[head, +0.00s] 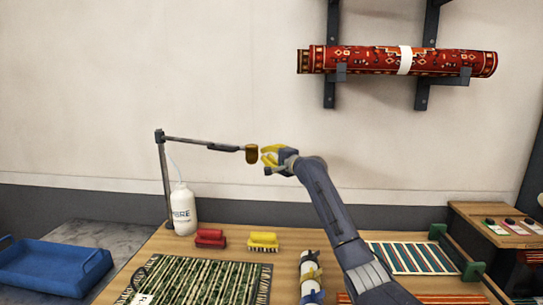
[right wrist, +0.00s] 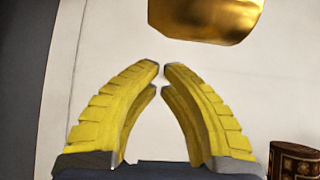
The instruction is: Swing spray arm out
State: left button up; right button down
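The spray arm (head: 195,143) is a thin dark rod reaching right from the top of an upright post (head: 165,180) at the table's back left. A brass-brown nozzle (head: 252,154) hangs at its free end. My right gripper (head: 264,156), with yellow fingers, is just right of the nozzle at about its height. In the right wrist view the nozzle (right wrist: 205,18) is beyond the fingertips (right wrist: 162,70), which are a narrow gap apart with nothing between them. I see no contact with the nozzle. My left gripper is not in view.
A white bottle (head: 184,210) stands by the post. A red brush (head: 210,238), a yellow brush (head: 263,241) and a green striped rug (head: 200,282) lie on the table. A blue tray (head: 55,265) is at left. A rolled red rug (head: 370,61) rests on wall brackets.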

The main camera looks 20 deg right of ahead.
jog(key=shift+s+a, duration=0.85)
jog(key=shift+a, duration=0.25)
jog(key=shift+a, duration=0.15)
